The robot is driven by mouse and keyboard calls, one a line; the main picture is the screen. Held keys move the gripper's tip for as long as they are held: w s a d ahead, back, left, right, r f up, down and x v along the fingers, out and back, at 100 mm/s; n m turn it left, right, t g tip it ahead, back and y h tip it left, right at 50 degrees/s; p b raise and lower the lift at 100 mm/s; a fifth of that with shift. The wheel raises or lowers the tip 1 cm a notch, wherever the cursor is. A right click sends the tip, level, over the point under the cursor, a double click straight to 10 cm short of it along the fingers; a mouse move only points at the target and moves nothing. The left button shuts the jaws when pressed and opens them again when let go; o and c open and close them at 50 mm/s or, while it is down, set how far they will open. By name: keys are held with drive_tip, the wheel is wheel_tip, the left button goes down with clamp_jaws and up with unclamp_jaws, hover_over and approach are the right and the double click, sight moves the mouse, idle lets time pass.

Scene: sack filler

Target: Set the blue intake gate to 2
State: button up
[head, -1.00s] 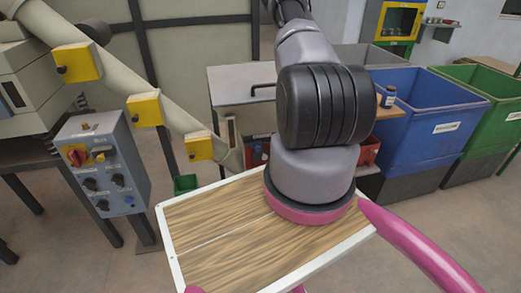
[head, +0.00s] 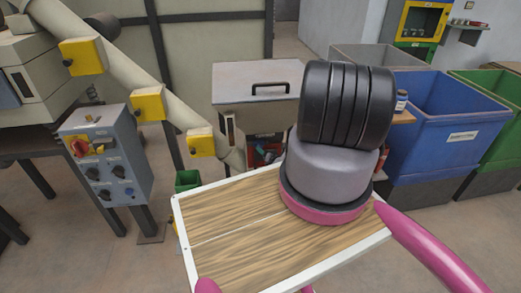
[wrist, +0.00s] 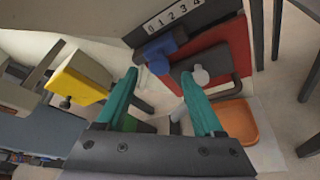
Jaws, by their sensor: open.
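The blue intake gate handle (wrist: 158,52) shows in the wrist view on the front of a red panel (wrist: 222,52). It sits under the low end of a white scale (wrist: 172,14) marked 0 to 4, close to the 0. Its exact reading is hard to tell at this angle. My gripper (wrist: 160,76) is open and empty, its two teal fingers spread just short of the blue handle, apparently not touching it. In the head view my gripper is hidden behind my own arm.
A yellow box (wrist: 78,78) is left of my fingers, and an orange tray (wrist: 237,122) lies to the right below. In the head view a control box (head: 105,155) stands left, a lidded hopper (head: 255,80) ahead and a blue bin (head: 440,125) right.

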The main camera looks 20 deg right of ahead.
sight(259, 145)
drive_tip(key=x, duration=0.5)
drive_tip(key=shift+w+f, duration=0.1)
drive_tip(key=shift+w, duration=0.3)
clamp_jaws()
idle(1.0)
